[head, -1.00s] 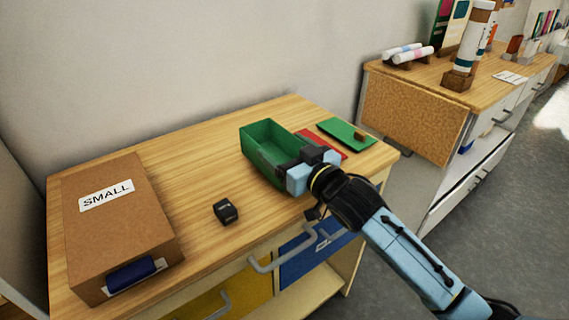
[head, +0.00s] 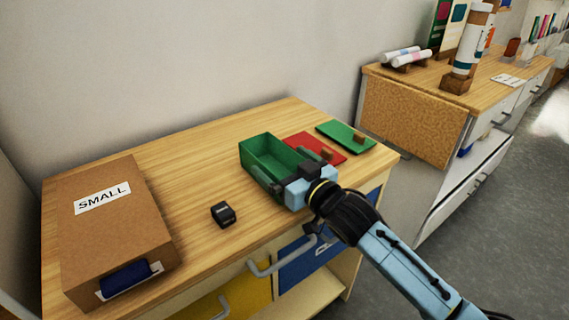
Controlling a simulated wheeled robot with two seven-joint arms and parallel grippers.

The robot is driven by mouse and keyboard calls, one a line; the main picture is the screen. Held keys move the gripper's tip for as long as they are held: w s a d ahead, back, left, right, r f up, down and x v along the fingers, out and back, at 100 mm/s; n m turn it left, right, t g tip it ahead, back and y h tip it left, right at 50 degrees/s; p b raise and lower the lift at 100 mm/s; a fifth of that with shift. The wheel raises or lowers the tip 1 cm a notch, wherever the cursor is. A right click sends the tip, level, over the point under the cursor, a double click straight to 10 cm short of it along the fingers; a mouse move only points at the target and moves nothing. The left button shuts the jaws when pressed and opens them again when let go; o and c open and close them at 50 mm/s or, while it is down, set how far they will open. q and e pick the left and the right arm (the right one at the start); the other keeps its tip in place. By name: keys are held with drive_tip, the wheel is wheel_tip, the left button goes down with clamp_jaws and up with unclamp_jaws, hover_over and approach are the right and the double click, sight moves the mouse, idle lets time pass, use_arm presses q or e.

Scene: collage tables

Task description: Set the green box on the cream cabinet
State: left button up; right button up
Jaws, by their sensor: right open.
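The green box (head: 262,148) is an open-topped container standing upright on the wooden top of the cream cabinet (head: 180,170), right of the middle. My right gripper (head: 291,172) is at the box's right end, low near the tabletop. Its jaws are open, with fingers along the near and far sides of the box; whether they touch it I cannot tell. The box's near right end is partly hidden behind the gripper. My left gripper is not in view.
A brown box labelled SMALL (head: 118,232) stands at the left. A small black block (head: 223,214) lies near the front edge. A red card (head: 318,147) and a green card (head: 345,136) lie at the right. Another cabinet (head: 415,115) stands beyond; bare wood lies between the boxes.

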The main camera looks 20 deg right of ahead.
drive_tip(key=shift+r, duration=0.15)
drive_tip(key=shift+s+d, duration=0.1)
drive_tip(key=shift+s, duration=0.25)
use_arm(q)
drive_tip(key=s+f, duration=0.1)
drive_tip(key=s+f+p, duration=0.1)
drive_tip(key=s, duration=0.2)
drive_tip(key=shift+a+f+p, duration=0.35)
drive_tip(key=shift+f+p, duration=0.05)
use_arm(e)
drive_tip(key=v, duration=1.1)
drive_tip(key=shift+s, duration=0.15)
